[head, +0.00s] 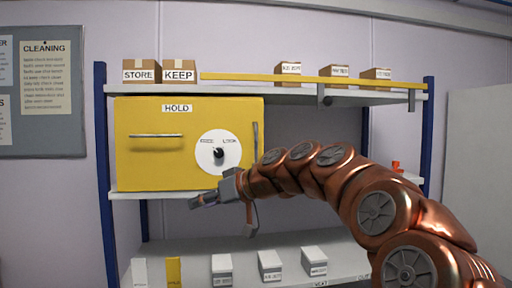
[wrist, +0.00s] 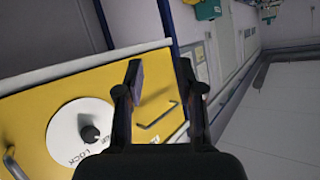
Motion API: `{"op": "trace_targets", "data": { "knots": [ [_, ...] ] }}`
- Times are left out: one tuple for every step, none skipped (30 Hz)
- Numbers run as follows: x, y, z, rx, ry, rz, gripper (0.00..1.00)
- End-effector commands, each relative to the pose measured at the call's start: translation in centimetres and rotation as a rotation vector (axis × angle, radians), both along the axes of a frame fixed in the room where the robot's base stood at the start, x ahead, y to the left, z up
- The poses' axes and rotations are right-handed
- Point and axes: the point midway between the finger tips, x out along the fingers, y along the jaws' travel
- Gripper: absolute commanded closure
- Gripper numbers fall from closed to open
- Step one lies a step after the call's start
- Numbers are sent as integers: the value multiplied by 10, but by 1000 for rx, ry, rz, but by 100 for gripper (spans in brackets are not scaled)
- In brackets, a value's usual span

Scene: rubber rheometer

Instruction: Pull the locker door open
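The yellow locker (head: 135,170), labelled HOLD, stands on the middle shelf with its door shut. A horizontal bar handle (head: 156,135) is on the left of its front. A vertical bar handle (head: 255,140) is at the right edge. Between them is a white dial (head: 205,163) with a dark knob (head: 219,152); its setting is unclear. My gripper (head: 225,214) is open and empty, in front of the locker's lower right. In the wrist view my open fingers (wrist: 162,82) point past the upside-down locker, and the horizontal handle (wrist: 158,115) shows between them, not touched.
The shelf rack has blue posts (head: 103,170). Small boxes (head: 179,72) and a yellow strip (head: 300,79) are on the top shelf. Several light blocks (head: 270,265) stand on the lower shelf, below my gripper. My arm crosses the right side of the rack.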

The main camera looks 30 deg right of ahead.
Motion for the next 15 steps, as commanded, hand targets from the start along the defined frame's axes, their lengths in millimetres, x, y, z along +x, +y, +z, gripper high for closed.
{"op": "trace_targets", "data": {
  "knots": [
    [11, -32, 22, 6, -76, -39, 63],
    [16, -50, 33, 6, -118, -60, 63],
    [21, -74, 49, 3, -175, -90, 63],
    [23, -91, 59, -1, -214, -112, 63],
    [24, -107, 69, -4, -251, -134, 63],
    [24, -129, 82, -11, -297, -164, 63],
    [25, -144, 88, -16, -325, -184, 63],
    [24, -157, 94, -23, -350, -203, 63],
    [23, -173, 102, -31, -382, -226, 63],
    [21, -183, 107, -38, -402, -241, 63],
    [20, -192, 111, -42, -419, -253, 63],
    [18, -202, 116, -47, -438, -267, 63],
    [17, -208, 118, -50, -448, -276, 63],
    [16, -212, 120, -54, -456, -283, 63],
    [16, -216, 122, -57, -463, -289, 63]
  ]
}}
